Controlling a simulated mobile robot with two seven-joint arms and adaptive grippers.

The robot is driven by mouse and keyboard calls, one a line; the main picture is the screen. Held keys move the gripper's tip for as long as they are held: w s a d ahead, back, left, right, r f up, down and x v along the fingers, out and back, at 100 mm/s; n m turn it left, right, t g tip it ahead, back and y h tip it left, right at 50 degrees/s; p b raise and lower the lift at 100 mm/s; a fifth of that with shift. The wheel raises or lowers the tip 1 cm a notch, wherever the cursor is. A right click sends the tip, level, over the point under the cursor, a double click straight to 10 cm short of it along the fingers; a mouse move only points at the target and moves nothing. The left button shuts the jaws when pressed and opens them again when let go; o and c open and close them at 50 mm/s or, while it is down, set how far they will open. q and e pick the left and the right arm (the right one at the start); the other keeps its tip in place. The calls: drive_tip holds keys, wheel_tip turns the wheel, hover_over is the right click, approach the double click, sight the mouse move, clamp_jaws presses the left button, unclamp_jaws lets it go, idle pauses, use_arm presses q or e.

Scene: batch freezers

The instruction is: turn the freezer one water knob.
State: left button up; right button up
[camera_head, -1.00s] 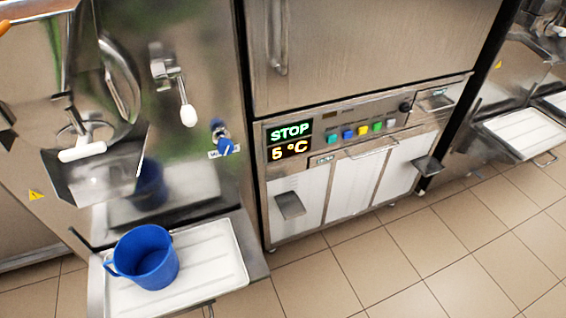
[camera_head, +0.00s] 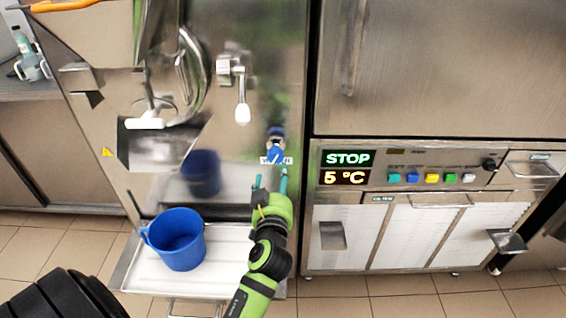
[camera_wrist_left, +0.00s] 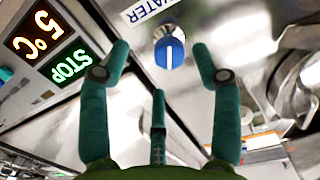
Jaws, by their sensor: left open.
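The blue water knob (camera_head: 275,154) sits on the freezer's steel front, with a partly covered label beside it. In the left wrist view the knob (camera_wrist_left: 169,52) has a white line on it, and the label reads WATER. My left gripper (camera_head: 270,182) is open just below the knob in the head view. In the left wrist view its teal fingers (camera_wrist_left: 160,62) stand apart on either side of the knob, apparently not touching it. My right gripper is not in view.
A blue jug (camera_head: 178,240) stands on the white tray (camera_head: 140,272) below the spout. A white-tipped lever (camera_head: 242,112) is up and left of the knob. A control panel (camera_head: 398,166) showing STOP and 5 °C is to the right.

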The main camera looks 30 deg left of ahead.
sight(275, 160)
use_arm(q)
drive_tip(key=shift+w+a+r, duration=0.1)
drive_tip(key=shift+w+r, duration=0.15)
drive_tip(key=shift+r, duration=0.55)
drive_tip(key=shift+w+a+r, duration=0.2)
drive_tip(key=p+x, duration=0.1)
drive_tip(key=x, duration=0.4)
drive_tip(key=shift+w+a, duration=0.4)
drive_tip(key=shift+w, duration=0.15)
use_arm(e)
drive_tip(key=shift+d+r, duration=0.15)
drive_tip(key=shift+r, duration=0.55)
use_arm(q)
drive_tip(key=c, duration=1.2)
